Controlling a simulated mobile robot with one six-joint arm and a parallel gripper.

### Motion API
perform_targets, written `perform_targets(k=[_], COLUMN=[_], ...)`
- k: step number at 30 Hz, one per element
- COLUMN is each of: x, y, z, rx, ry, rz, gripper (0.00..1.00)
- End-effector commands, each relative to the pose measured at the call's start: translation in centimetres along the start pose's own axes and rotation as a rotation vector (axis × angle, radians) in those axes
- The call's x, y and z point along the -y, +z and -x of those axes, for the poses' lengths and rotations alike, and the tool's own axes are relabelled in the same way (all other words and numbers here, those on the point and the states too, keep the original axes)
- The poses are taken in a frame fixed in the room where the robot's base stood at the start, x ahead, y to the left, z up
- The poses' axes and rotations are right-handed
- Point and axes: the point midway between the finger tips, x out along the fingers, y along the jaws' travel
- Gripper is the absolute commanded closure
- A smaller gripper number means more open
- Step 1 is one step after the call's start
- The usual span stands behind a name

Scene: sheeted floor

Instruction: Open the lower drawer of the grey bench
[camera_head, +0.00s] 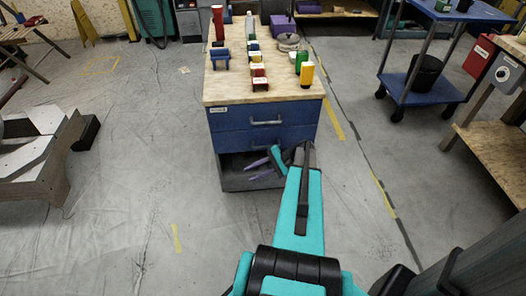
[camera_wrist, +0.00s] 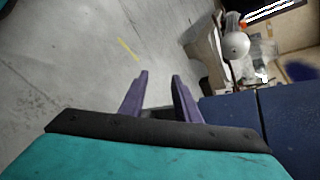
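The bench (camera_head: 218,92) ahead has a pale wooden top and blue drawer fronts, rather than grey ones. The upper drawer (camera_head: 240,124) has a bar handle and looks shut. The blue front below it (camera_head: 230,143) also looks shut, its handle partly behind my arm. At the bottom is a grey section (camera_head: 235,184) with a dark gap above it; I cannot tell whether it is a drawer standing out or an open shelf. My gripper (camera_head: 251,171) is in front of this section, purple fingers pointing left. In the wrist view my gripper (camera_wrist: 159,75) is open and empty, beside blue panels (camera_wrist: 290,120).
Coloured blocks and containers stand on the bench top. A blue trolley (camera_head: 420,92) with a black bucket (camera_head: 426,72) is at right. A wooden table (camera_head: 490,150) stands at far right, a low frame (camera_head: 40,155) at left.

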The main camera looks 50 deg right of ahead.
Motion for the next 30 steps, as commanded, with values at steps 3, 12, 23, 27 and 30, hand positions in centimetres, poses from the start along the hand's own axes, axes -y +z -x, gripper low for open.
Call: perform_targets(k=[3, 12, 23, 27, 30], x=[0.5, 1.2, 1.3, 1.3, 1.3], y=[-2.7, -6.1, -6.6, -6.6, -6.6], z=[4.4, 15.3, 19.8, 19.7, 19.7], rx=[-0.035, -0.107, -0.133, -0.133, -0.133], ry=[-0.105, -0.334, -0.419, -0.418, -0.418], rz=[-0.014, -0.020, -0.013, -0.013, -0.013], gripper=[0.70, 0.70, 0.70, 0.70, 0.70])
